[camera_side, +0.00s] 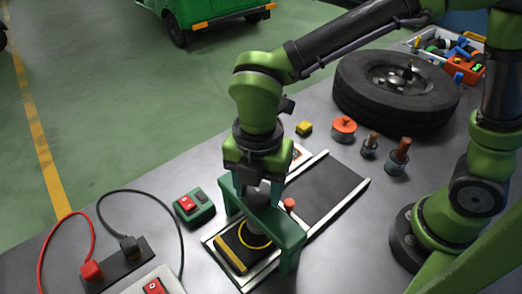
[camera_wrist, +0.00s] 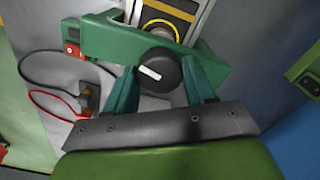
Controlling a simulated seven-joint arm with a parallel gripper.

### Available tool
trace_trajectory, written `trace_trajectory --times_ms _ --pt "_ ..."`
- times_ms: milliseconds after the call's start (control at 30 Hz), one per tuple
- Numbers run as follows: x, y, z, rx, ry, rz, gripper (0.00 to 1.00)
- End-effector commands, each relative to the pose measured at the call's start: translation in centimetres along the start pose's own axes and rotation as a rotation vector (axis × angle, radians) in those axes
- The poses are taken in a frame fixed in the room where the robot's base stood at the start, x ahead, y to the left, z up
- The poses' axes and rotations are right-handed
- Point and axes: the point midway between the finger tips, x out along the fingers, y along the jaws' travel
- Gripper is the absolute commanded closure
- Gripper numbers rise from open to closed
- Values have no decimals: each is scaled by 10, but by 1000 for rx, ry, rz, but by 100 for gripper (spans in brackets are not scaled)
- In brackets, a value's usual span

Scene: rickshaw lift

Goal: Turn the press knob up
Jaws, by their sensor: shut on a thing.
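The press is a dark green bridge frame (camera_side: 288,238) standing over a track with pale rails. It also shows in the wrist view (camera_wrist: 105,42). The press knob (camera_wrist: 159,71) is a round black knob with a short white mark, on the press. The white mark slants from upper left to lower right in the wrist view. My gripper (camera_wrist: 160,78) has a green finger on each side of the knob and is shut on it. In the side view my gripper (camera_side: 257,185) points down at the top of the press; the fingers partly hide the knob there.
A black block with a yellow ring and yellow edge (camera_side: 232,254) lies under the press. A green switch box (camera_side: 194,207) is left of it. Cables and a socket strip (camera_side: 118,262) lie front left. A tyre (camera_side: 395,90) and bolts (camera_side: 397,157) are behind right.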

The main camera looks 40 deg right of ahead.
Motion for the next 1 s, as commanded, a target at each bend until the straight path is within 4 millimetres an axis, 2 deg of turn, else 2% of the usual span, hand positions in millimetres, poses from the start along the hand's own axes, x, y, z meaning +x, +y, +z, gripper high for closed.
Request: trace_trajectory --times_ms 400,1000 --pt "-1 0 0 -229 0 2 76" --pt "-1 0 -1 -278 0 2 76"
